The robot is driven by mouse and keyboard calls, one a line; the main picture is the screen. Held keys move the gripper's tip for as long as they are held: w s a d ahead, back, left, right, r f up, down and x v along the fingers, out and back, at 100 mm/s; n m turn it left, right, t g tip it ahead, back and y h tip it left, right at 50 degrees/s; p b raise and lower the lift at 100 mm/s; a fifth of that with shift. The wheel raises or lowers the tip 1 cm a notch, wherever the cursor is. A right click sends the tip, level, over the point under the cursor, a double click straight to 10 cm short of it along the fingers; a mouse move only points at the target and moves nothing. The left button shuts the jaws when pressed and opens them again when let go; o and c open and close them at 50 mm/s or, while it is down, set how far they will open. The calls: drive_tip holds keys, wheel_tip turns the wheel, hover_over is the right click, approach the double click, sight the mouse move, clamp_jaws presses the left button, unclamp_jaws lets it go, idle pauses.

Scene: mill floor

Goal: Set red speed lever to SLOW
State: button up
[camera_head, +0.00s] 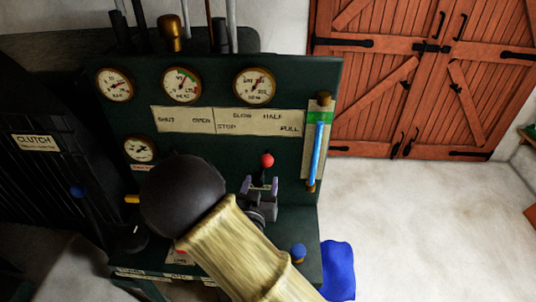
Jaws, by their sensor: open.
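The red speed lever (267,160) shows as a round red knob on the front of the dark green control panel, right of its middle. The label plate (256,121) above it reads STOP, SLOW, HALF and what looks like FULL. The knob is below the HALF end of the lettering; its exact setting cannot be told. My gripper (260,183) is open just below the knob, with a finger to each side of the lever's line. Whether a finger touches the lever is unclear. The lower lever and its pivot are hidden by my gripper and arm.
Gauges (181,84) line the panel's top, with several upright rods behind. A sight glass with a blue column (319,150) is close on the right. A blue knob (298,252) is low right. A CLUTCH plate (36,142) is at left. Open floor (420,220) lies right.

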sight(268, 154)
drive_tip(key=w+p, duration=0.1)
drive_tip(key=w, duration=0.2)
drive_tip(key=w+d+p, duration=0.1)
drive_tip(key=w, duration=0.2)
drive_tip(key=w+p, duration=0.1)
drive_tip(key=w, duration=0.3)
drive_tip(key=shift+w+d+r, duration=0.1)
drive_tip(key=shift+d, duration=0.2)
drive_tip(key=shift+w, duration=0.65)
clamp_jaws()
drive_tip(key=shift+d, duration=0.1)
